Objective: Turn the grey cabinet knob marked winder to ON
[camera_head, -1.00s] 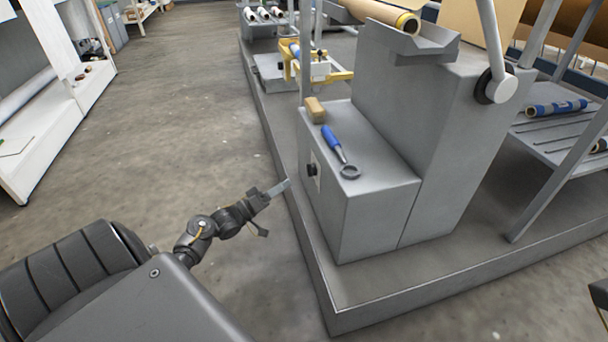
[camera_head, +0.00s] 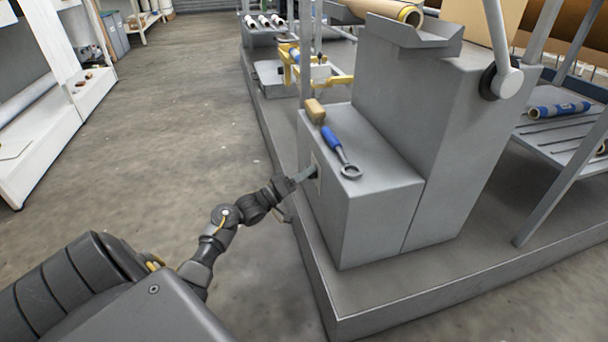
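The grey cabinet (camera_head: 372,222) stands on the raised grey platform. On its left face is a small light plate (camera_head: 318,184) with a dark knob (camera_head: 316,172); the marking is too small to read. My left gripper (camera_head: 308,174) is at this face, its fingertips at or very near the knob and partly covering it. I cannot tell whether the fingers are closed around the knob. My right gripper is not in view.
A blue-handled ring tool (camera_head: 338,150) and a tan block (camera_head: 315,110) lie on the cabinet top. The platform edge (camera_head: 308,262) runs below the cabinet. A white shelf (camera_head: 50,130) stands far left, with open floor (camera_head: 180,110) between.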

